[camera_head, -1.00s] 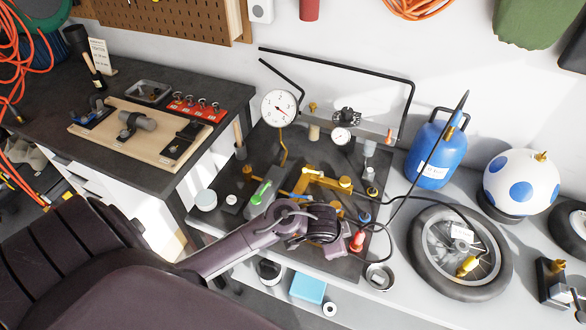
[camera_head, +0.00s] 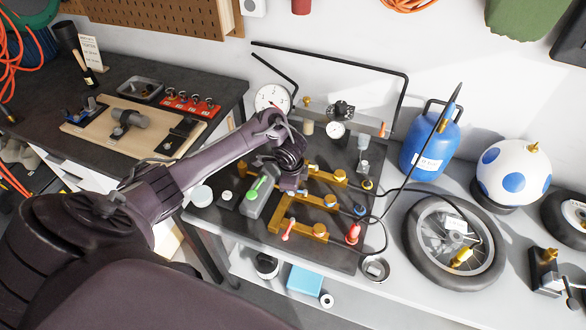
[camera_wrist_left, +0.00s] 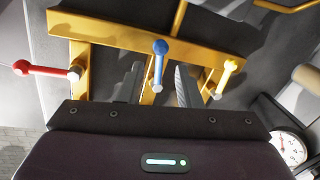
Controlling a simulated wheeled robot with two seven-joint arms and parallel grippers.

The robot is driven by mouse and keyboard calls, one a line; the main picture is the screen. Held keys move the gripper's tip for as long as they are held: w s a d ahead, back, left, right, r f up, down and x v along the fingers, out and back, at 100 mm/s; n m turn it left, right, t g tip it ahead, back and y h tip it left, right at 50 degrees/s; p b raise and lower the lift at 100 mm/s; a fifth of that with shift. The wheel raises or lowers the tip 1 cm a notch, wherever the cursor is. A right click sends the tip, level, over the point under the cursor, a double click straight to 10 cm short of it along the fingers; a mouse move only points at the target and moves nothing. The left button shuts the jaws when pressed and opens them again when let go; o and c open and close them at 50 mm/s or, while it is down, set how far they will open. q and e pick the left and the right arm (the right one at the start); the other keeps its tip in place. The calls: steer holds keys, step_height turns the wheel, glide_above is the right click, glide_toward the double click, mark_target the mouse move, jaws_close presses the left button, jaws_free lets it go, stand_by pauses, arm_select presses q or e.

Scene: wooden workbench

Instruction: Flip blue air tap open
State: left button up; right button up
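In the left wrist view the blue tap lever (camera_wrist_left: 160,62), with a round blue knob, points up the picture from its pivot on a yellow-brass branch pipe. My left gripper (camera_wrist_left: 159,80) is open, with one finger on each side of the blue lever and visible space on both sides. Whether the fingers reach its height is unclear. In the head view my left gripper (camera_head: 291,181) is over the brass manifold (camera_head: 276,217) and hides the blue lever. A red tap lever (camera_wrist_left: 45,70) points left and a yellow tap lever (camera_wrist_left: 224,78) slants up. My right gripper is not in view.
A gauge (camera_head: 271,99) and a black pipe frame (camera_head: 330,57) are behind. A blue tank (camera_head: 425,150) and a wheel (camera_head: 455,243) are at right.

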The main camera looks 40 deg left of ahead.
arm_select(q)
steer(key=shift+w+f, duration=0.2)
steer(key=shift+f, duration=0.8)
steer(key=shift+c, duration=0.3)
jaws_close()
steer(key=shift+w+a+f+m+b, duration=0.1)
steer(key=shift+w+a+m+b, duration=0.2)
steer(key=shift+m+b, duration=0.45)
steer(key=shift+w+m+h, duration=0.1)
steer(key=shift+m+h, duration=0.2)
steer(key=shift+m, duration=0.25)
steer(key=shift+d, duration=0.1)
steer(key=shift+o, duration=0.3)
jaws_free()
